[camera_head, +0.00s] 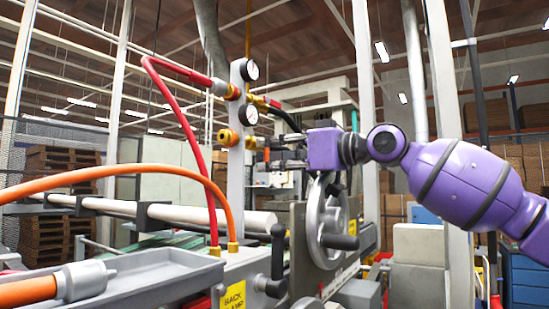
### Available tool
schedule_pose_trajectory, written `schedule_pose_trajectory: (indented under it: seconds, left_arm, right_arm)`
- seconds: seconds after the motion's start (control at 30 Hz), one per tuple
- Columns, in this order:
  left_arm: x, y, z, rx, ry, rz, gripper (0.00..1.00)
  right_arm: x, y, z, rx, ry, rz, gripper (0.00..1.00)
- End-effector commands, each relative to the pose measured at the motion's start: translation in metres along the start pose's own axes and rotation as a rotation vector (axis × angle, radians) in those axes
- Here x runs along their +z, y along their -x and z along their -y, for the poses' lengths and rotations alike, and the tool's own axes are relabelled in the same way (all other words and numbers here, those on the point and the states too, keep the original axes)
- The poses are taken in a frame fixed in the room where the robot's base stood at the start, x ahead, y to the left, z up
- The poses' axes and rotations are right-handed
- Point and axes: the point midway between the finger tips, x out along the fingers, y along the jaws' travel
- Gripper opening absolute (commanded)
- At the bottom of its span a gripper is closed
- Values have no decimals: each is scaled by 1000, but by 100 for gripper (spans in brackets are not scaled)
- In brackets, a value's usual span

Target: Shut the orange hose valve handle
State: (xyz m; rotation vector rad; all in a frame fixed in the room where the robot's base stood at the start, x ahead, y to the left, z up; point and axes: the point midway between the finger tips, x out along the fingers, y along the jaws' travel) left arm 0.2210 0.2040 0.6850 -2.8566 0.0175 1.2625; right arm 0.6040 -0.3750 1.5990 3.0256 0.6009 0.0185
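My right gripper (270,152), on a purple arm from the right, points left at the side of a grey upright post (236,185). Its dark fingertips are beside a small yellow-and-dark fitting (254,142) on the post; I cannot tell whether they touch it or how far apart they are. A brass-orange round fitting (228,138) sits on the post's left face. A small red lever (273,103) is on a brass fitting above the gripper. The orange hose (120,170) arches to a brass end low by the post. I cannot tell which part is its valve handle. My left gripper is not in view.
Two gauges (249,70) are on the post, and a red hose (178,110) loops to its left. A large grey handwheel (325,220) stands below my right gripper. A grey tray (150,290) is at the lower left. A black upright handle (278,250) stands near the handwheel.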

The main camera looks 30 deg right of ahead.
Motion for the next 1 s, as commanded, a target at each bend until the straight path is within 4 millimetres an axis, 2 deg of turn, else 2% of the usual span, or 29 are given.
schedule_pose_trajectory:
  seconds: [0.07, 0.2, 0.3, 0.9, 0.93, 1.0]
  left_arm:
    - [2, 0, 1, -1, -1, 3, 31]
    - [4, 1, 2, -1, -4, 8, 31]
    - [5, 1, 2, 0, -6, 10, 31]
    - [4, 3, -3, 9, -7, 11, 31]
    - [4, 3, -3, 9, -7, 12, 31]
    - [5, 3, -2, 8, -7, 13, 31]
  right_arm:
    - [0, 0, 0, 0, 0, 0, 29]
    - [0, 0, 0, 0, 0, 0, 10]
    - [0, 0, 0, 0, 0, 0, 0]
    - [2, -1, 3, -1, -77, 3, 0]
    - [2, -1, 3, -2, -78, 3, 15]
    - [2, -1, 3, -2, -77, 3, 24]
